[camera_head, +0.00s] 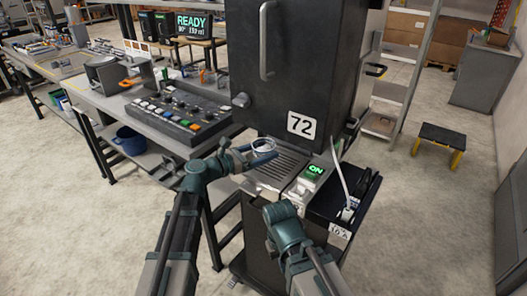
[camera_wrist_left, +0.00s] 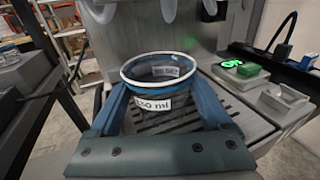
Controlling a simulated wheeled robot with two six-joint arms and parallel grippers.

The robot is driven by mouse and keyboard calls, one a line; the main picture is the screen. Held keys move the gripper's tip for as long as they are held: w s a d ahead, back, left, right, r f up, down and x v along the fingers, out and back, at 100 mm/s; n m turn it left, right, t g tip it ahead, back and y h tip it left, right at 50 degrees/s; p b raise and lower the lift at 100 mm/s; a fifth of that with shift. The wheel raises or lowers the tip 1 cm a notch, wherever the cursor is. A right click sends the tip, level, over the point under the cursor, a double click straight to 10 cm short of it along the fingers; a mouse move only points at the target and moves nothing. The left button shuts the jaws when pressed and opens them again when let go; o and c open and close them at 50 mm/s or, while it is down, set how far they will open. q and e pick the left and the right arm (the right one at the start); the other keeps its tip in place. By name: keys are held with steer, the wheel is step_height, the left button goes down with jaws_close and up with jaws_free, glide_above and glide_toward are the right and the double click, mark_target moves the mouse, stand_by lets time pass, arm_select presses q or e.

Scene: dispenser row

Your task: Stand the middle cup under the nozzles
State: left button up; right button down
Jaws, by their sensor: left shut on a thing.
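My left gripper (camera_head: 262,153) is shut on a clear cup (camera_head: 263,145), with a finger on each side of it. In the left wrist view the cup (camera_wrist_left: 160,72) is upright, with a pale rim, a blue band and a "150 ml" label, between the blue fingers (camera_wrist_left: 165,105). It is over the slotted drip tray (camera_head: 277,168) of the dark dispenser (camera_head: 300,60); I cannot tell whether it touches the tray. Pale nozzle-like shapes (camera_wrist_left: 168,10) show behind and above the cup. My right arm's wrist is low in the head view; its fingers are hidden.
A green "ON" switch (camera_head: 315,170) and a cable (camera_head: 340,165) are right of the tray. A panel with coloured buttons (camera_head: 178,115) stands on the bench to the left, and a display (camera_head: 194,25) reads "READY". A black and yellow step stool (camera_head: 440,138) is on the floor at right.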

arm_select(q)
steer(key=shift+f+b, duration=0.55)
steer(key=shift+f, duration=0.05)
steer(key=o, duration=1.4)
steer(key=shift+c, duration=0.2)
steer(key=v, duration=1.3)
steer(key=shift+s+a+p, duration=0.2)
steer(key=shift+a+p, duration=0.15)
steer(key=shift+a, duration=0.1)
